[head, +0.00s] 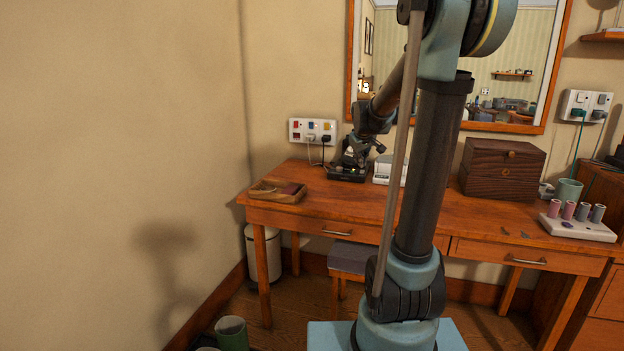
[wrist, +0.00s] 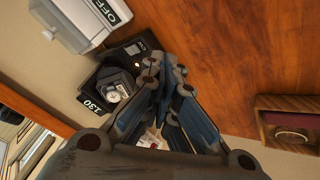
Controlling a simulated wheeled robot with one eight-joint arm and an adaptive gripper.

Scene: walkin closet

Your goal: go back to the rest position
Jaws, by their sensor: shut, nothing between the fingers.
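My gripper (head: 352,152) is over the back left of the wooden desk (head: 345,208) in the head view, partly merging with dark things behind it. In the wrist view my gripper (wrist: 166,82) has its blue-grey fingers together, with nothing seen between them. A black device (wrist: 113,92) with a round dial and a "130" label lies beside and beyond the fingers there. I cannot tell whether the fingers touch it. The head view shows its dark base (head: 346,175) on the desk.
A white box (wrist: 80,20) marked "OFF" stands by the device. A wooden tray (head: 277,196) is at the desk's left end. A wall socket panel (head: 313,131), a mirror (head: 352,60) and a dark wooden box (head: 500,170) are near. Bare desk lies in front.

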